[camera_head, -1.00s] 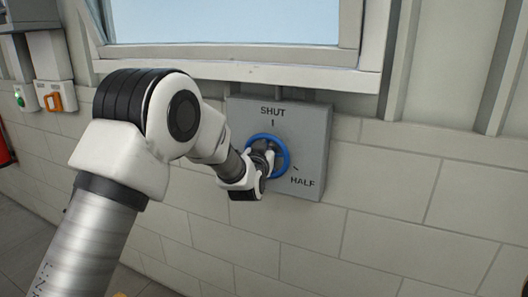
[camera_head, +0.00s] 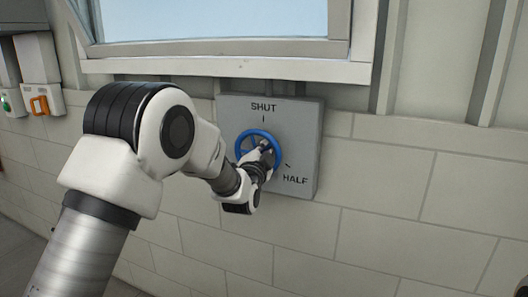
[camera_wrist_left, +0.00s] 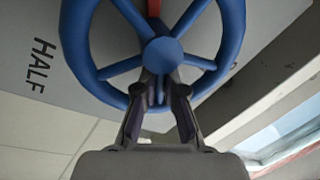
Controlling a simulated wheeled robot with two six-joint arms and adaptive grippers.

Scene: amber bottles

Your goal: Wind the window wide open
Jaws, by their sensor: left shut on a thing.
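A blue handwheel (camera_head: 241,147) is mounted on a grey wall box (camera_head: 302,125) marked SHUT at the top and HALF at the lower right. My left gripper (camera_head: 264,152) reaches the wheel from the front and covers part of its right side. In the left wrist view its fingers (camera_wrist_left: 161,88) are shut around a spoke of the wheel just below the hub (camera_wrist_left: 163,55). A red part shows behind the wheel at the top there. The window (camera_head: 210,20) is above the box; how far it stands open I cannot tell.
A white window sill (camera_head: 220,69) juts out above the box. A small switch box with an orange handle (camera_head: 39,105) is on the wall at the far left. The block wall (camera_head: 400,240) right of and below the box is clear. A dark piece shows in the lower right corner.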

